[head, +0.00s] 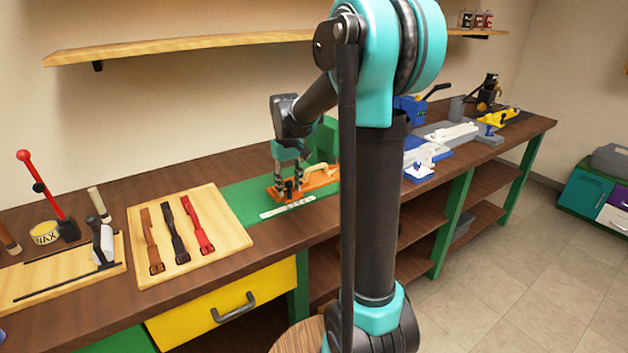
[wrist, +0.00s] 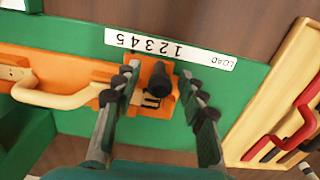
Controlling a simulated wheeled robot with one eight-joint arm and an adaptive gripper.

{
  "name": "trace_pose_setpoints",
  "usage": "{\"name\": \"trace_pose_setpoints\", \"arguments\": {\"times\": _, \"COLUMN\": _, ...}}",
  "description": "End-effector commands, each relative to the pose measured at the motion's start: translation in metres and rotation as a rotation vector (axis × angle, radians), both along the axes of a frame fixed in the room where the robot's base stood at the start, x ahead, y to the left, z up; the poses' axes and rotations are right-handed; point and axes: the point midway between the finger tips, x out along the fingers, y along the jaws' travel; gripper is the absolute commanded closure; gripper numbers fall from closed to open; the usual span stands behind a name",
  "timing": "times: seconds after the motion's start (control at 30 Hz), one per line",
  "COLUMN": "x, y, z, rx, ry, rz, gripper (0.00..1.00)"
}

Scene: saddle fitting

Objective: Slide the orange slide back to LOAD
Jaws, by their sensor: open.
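The orange slide (wrist: 158,106) with its upright black knob (wrist: 160,76) sits on the green bed beside the low-number end of the white scale strip (wrist: 170,48). The LOAD mark (wrist: 221,61) is on the strip to its right in the wrist view, apart from the slide. The strip also shows in the head view (head: 287,208). My gripper (wrist: 158,78) is open, with one finger on each side of the knob. I see a gap between the knob and the right finger; contact on the left is unclear. In the head view my gripper (head: 287,188) partly hides the slide.
A tan handle (wrist: 62,96) on an orange plate stands left of the slide in the wrist view. A wooden board (head: 238,238) with several straps lies left of the green bed in the head view. Blue and grey fixtures (head: 430,155) stand farther right on the bench.

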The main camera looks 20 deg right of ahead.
Motion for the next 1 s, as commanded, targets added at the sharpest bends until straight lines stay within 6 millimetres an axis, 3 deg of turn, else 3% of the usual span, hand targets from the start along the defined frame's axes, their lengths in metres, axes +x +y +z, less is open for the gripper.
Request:
{"name": "trace_pose_setpoints", "arguments": {"times": 0.17, "x": 0.000, "y": 0.000, "z": 0.000, "rx": 0.000, "ry": 0.000, "rz": 0.000, "gripper": 0.60}}
{"name": "trace_pose_setpoints", "arguments": {"times": 0.47, "x": 0.000, "y": 0.000, "z": 0.000, "rx": 0.000, "ry": 0.000, "rz": 0.000, "gripper": 0.95}}
{"name": "trace_pose_setpoints", "arguments": {"times": 1.0, "x": -0.005, "y": 0.017, "z": 0.000, "rx": 0.000, "ry": 0.000, "rz": 0.001, "gripper": 0.96}}
